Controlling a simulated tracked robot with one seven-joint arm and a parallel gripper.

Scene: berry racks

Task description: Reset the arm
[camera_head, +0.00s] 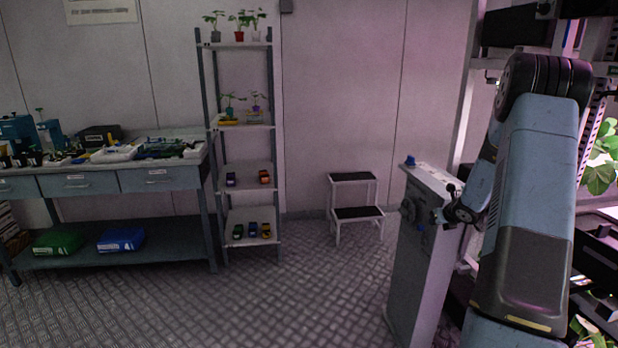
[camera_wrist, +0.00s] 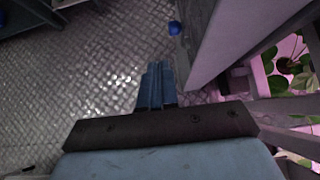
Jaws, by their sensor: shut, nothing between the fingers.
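My arm (camera_head: 530,190) is raised at the right of the head view, bent at a dark upper joint, with a large blue-grey link in front. My gripper (camera_wrist: 158,66) shows in the wrist view with its two blue fingers together and nothing between them. It points over bare patterned metal floor. In the head view the end of the arm is partly hidden behind my own link, beside a tall grey cabinet (camera_head: 425,255). I cannot tell whether it touches the cabinet.
A blue knob (camera_wrist: 174,28) shows near the cabinet's edge in the wrist view. Plant racks with green leaves (camera_head: 600,165) stand close on the right. A step stool (camera_head: 357,211), a shelf (camera_head: 243,125) and a workbench (camera_head: 110,184) stand farther back. The middle floor is clear.

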